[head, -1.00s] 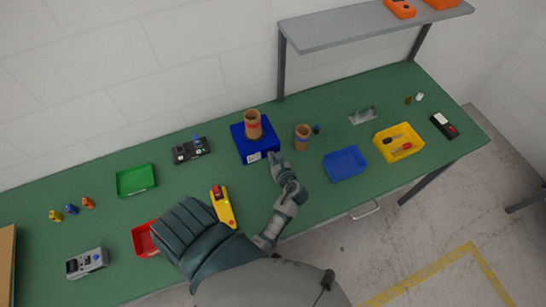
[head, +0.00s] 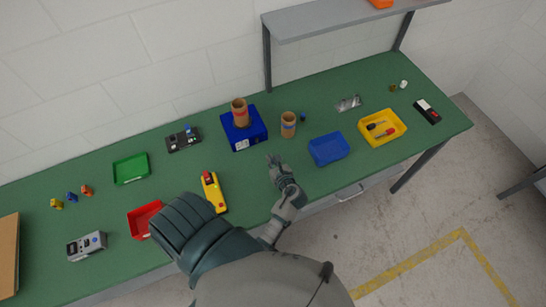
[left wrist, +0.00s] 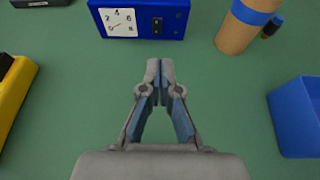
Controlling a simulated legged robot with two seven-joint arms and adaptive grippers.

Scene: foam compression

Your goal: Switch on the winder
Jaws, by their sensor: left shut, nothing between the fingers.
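The winder appears to be the blue box (head: 258,131) with a cardboard tube (head: 240,113) upright on top. In the left wrist view its front (left wrist: 174,20) shows a white dial (left wrist: 120,22) and a small black switch (left wrist: 157,25); the switch position is too small to tell. My left gripper (head: 272,159) is in front of the box and to its right, apart from it. In the left wrist view the gripper (left wrist: 160,66) is shut and empty, its tips pointing toward the box front below the switch. My right gripper is not in view.
A second tube (head: 288,126) and a blue tray (head: 328,149) stand to the right. A yellow device (head: 215,192) lies to the left, near a red tray (head: 140,220). A yellow tray (head: 366,127) holds tools. Green bench is clear between gripper and box.

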